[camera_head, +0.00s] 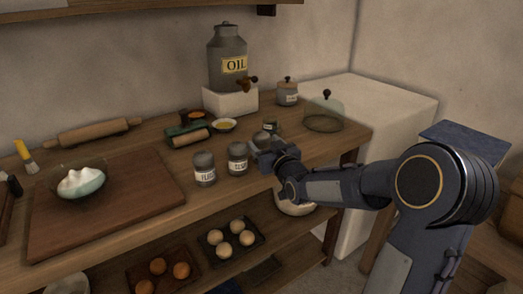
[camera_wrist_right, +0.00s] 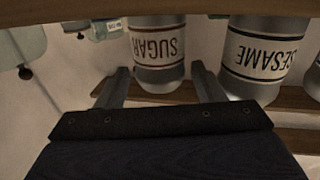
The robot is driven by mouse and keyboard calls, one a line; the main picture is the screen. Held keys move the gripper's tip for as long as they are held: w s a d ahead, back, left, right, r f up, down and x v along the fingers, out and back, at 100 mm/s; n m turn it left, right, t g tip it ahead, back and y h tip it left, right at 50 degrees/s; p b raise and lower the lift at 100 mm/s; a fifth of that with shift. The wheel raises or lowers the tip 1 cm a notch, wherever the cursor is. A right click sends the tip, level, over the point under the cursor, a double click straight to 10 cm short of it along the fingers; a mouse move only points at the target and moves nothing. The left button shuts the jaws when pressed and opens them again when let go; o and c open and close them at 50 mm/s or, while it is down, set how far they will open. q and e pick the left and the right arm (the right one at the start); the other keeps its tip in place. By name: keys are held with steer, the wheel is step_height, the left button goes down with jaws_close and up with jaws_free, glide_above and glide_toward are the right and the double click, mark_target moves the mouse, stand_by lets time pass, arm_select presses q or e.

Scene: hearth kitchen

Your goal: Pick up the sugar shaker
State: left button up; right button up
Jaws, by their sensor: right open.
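In the right wrist view the right gripper (camera_wrist_right: 160,85) is open, with a finger on each side of the shaker. My left gripper is not in view.
The sesame shaker (camera_wrist_right: 265,60) stands close beside the sugar; it also shows in the head view (camera_head: 238,152). Another labelled shaker (camera_head: 204,163) is farther left. A glass dome (camera_head: 324,117), a lidded jar (camera_head: 287,94) and an oil urn (camera_head: 227,55) stand behind. A cutting board (camera_head: 130,205) lies left.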

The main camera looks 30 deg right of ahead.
steer(key=w, duration=0.4)
steer(key=shift+w+d+f, duration=0.2)
steer(key=shift+w+d, duration=0.05)
steer(key=shift+w, duration=0.1)
steer(key=c, duration=0.8)
steer(key=shift+r, duration=0.1)
